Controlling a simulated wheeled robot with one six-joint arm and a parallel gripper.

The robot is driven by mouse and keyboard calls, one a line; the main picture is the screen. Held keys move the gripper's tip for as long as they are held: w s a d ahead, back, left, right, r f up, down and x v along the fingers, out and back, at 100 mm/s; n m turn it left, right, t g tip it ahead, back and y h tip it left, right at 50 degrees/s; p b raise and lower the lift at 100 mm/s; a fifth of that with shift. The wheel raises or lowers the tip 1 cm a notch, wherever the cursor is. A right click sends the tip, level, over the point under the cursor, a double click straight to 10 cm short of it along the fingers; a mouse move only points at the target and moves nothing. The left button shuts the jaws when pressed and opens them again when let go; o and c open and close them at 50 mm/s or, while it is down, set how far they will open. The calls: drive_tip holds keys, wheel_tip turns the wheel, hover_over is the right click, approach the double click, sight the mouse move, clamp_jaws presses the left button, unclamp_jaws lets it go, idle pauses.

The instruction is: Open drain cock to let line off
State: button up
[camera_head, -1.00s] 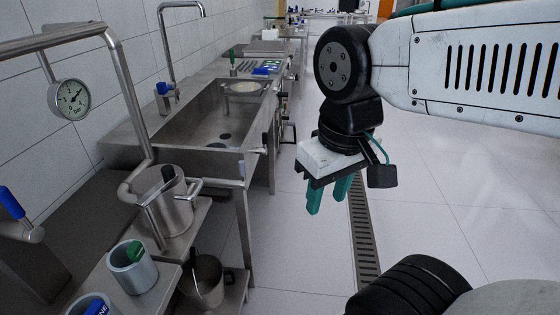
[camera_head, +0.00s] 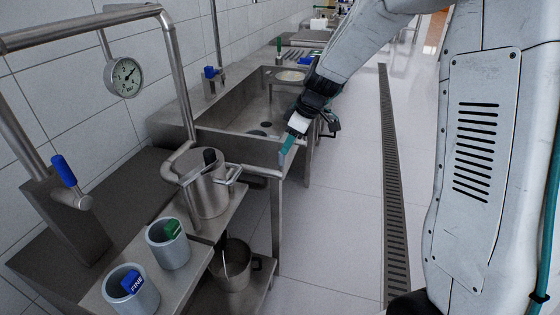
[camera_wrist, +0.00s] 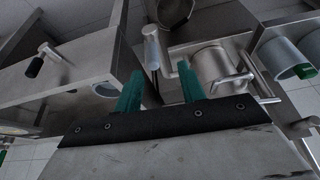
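No part is marked as the drain cock. In the wrist view, another fitting with a dark grip (camera_wrist: 35,66) sticks out of a steel wall at left. My gripper (camera_head: 287,147) is beside the sink's near corner, its green fingers seen edge-on. In the wrist view, my gripper's two fingers (camera_wrist: 160,80) stand apart with nothing held. A short pale-ended pipe (camera_wrist: 151,48) shows beyond the fingertips; I cannot tell the distance.
The steel sink (camera_head: 225,140) lies behind my gripper. Grey cups with a green tag (camera_head: 172,229) and a blue tag (camera_head: 132,281) stand front left. A bucket (camera_head: 232,267) is below. A pressure gauge (camera_head: 123,77) and blue-handled valve (camera_head: 64,170) are at left.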

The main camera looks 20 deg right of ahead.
sight(279, 171)
drive_tip(key=x, duration=0.6)
drive_tip(key=w+x, duration=0.1)
drive_tip(key=x, duration=0.2)
drive_tip(key=shift+d+f, duration=0.15)
drive_tip(key=shift+d, duration=0.15)
clamp_jaws()
